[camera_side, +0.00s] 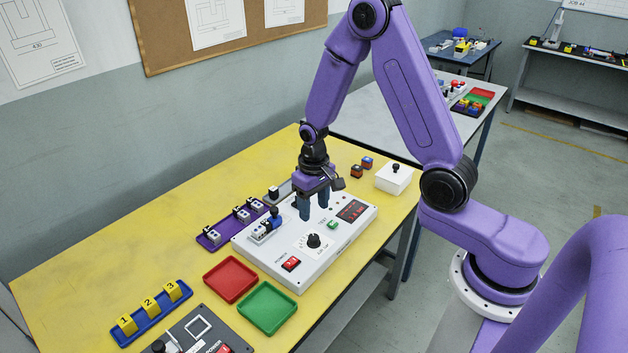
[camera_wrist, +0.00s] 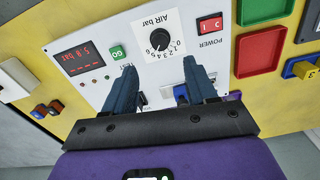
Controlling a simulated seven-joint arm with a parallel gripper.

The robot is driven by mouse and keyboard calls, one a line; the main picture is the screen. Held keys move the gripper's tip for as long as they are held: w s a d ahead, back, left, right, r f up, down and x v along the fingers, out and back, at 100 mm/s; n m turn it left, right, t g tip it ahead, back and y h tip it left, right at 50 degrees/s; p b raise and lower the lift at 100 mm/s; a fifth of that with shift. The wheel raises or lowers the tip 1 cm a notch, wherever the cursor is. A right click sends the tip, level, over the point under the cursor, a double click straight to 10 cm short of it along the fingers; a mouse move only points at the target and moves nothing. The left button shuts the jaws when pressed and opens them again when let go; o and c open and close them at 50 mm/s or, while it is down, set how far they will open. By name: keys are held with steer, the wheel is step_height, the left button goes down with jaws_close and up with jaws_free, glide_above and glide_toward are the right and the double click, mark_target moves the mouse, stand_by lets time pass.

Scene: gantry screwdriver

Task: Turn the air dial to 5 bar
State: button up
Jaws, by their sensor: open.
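The air dial (camera_side: 313,241) is a round black knob on a white label, on the sloped top of a white control box (camera_side: 268,272). In the wrist view the dial (camera_wrist: 160,39) has small numbers around it; its exact setting is too small to tell. My gripper (camera_side: 314,212) has two blue fingers pointing down, apart and empty, over the box behind the dial. In the wrist view my gripper (camera_wrist: 158,76) is offset from the knob, not around it.
A red tray (camera_side: 230,279) and a green tray (camera_side: 267,307) lie in front. A white lidded box (camera_side: 394,180) stands behind right.

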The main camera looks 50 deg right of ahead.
step_height(320, 180, up, 7)
stand_by(0.4)
steer(key=shift+r, duration=0.15)
steer(key=s+a+r+n, duration=0.5)
steer(key=s+a+n, duration=0.15)
steer(key=s, duration=0.25)
steer(key=s+r+n, duration=0.3)
steer(key=s+n, duration=0.4)
steer(key=s, duration=0.9)
steer(key=shift+s, duration=0.3)
steer(key=shift+d, duration=0.1)
stand_by(0.6)
